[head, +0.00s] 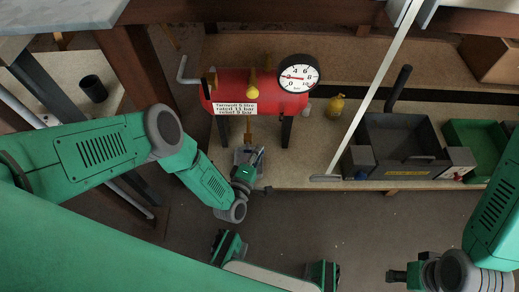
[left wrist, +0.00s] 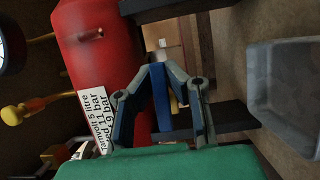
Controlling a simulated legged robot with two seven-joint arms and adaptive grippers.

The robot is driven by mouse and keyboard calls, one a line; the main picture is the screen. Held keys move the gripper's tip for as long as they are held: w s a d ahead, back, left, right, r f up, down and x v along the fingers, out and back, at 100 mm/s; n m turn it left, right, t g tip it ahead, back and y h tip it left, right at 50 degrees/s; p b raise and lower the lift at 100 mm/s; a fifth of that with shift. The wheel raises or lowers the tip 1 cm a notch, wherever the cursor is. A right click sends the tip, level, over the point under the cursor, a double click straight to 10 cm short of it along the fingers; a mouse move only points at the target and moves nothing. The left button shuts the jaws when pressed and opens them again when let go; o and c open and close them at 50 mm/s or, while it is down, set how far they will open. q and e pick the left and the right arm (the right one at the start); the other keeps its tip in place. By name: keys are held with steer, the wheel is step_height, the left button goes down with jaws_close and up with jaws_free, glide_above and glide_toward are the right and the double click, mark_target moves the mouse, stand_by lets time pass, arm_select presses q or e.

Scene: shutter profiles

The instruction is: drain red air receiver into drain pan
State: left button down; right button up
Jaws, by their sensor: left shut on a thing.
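The red air receiver (head: 255,90) stands on dark legs on the lower board, its label facing me. It also shows in the left wrist view (left wrist: 100,40). A round white gauge (head: 298,74) sits at its right end; the needle points left, near the 2. A brass drain fitting (head: 248,130) hangs below the receiver. My left gripper (left wrist: 160,75) is shut beneath the receiver, seemingly on the drain fitting. My right gripper (head: 398,275) is at the lower right, away from everything.
A small yellow bottle-like item (head: 336,105) stands right of the receiver. A pale diagonal bar (head: 375,90) crosses between. A black cup (head: 93,88) is at the left.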

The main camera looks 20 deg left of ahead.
arm_select(q)
steer(key=shift+d, duration=0.35)
